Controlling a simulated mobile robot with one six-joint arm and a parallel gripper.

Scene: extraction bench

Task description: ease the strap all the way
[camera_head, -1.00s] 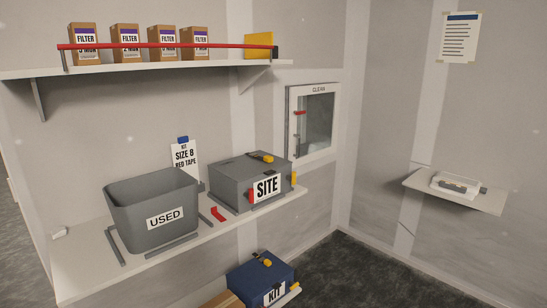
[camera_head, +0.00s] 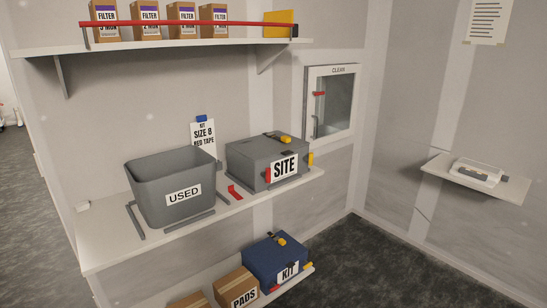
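No part is labelled as a strap. A long red bar or strap (camera_head: 190,24) runs across the front of the filter boxes on the upper shelf (camera_head: 160,47), ending in a dark piece (camera_head: 294,30) at the right. The grey SITE box (camera_head: 254,163) on the bench has a red piece (camera_head: 268,175) and a yellow piece (camera_head: 310,159) at its front, and a yellow and black piece (camera_head: 283,136) on its lid. The blue KIT box (camera_head: 265,258) below has a similar yellow piece (camera_head: 282,239) on top. Both lids look shut. My gripper is not in view.
A grey USED bin (camera_head: 170,207) and a loose red piece (camera_head: 234,192) are on the bench (camera_head: 110,246). A PADS carton (camera_head: 238,284) sits beside the KIT box. A CLEAN hatch (camera_head: 331,102) is in the wall. A small shelf (camera_head: 510,190) holds a white device. The floor (camera_head: 390,270) looks clear.

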